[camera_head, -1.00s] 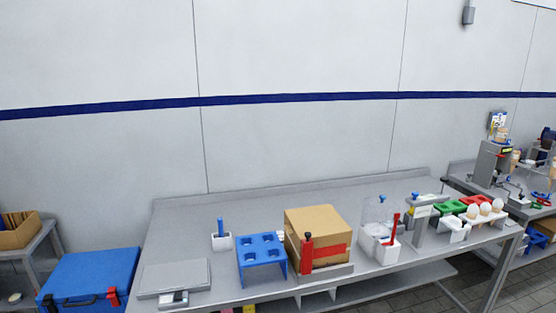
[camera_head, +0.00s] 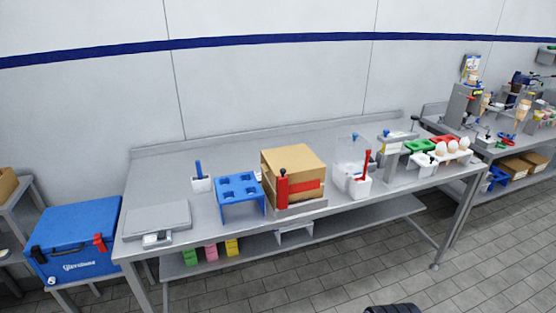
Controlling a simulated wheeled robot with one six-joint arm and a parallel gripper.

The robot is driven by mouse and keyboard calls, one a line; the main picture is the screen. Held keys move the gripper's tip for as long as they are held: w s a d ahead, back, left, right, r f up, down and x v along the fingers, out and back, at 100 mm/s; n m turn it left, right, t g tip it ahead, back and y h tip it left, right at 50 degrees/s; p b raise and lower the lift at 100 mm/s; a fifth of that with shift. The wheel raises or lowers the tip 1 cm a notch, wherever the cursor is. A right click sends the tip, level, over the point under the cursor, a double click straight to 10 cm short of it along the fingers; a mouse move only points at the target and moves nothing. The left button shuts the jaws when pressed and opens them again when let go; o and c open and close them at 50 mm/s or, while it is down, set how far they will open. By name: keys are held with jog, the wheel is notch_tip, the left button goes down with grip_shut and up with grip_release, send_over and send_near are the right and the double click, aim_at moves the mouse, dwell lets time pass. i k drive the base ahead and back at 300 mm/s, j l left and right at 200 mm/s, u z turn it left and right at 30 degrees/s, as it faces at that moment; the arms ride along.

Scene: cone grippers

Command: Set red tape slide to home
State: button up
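A red slide piece with a black knob (camera_head: 282,185) stands upright at the front of a cardboard box (camera_head: 293,167) on the grey workbench. A red band of tape (camera_head: 310,189) runs across the box's front, to the right of the slide piece. A grey rail (camera_head: 300,209) lies along the bench in front of the box, and the red piece stands at its left part. The exact contact between slide and rail is too small to tell. My gripper is not in view.
A blue holed rack (camera_head: 240,192) stands left of the box, with a flat scale (camera_head: 157,220) further left. Tiled floor (camera_head: 370,265) in front is mostly clear.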

aim_at(283, 180)
jog(key=i+j, duration=0.3)
jog(key=i, duration=0.15)
jog(key=i+j+z, duration=0.1)
jog(key=i+j, duration=0.15)
jog(key=i, duration=0.2)
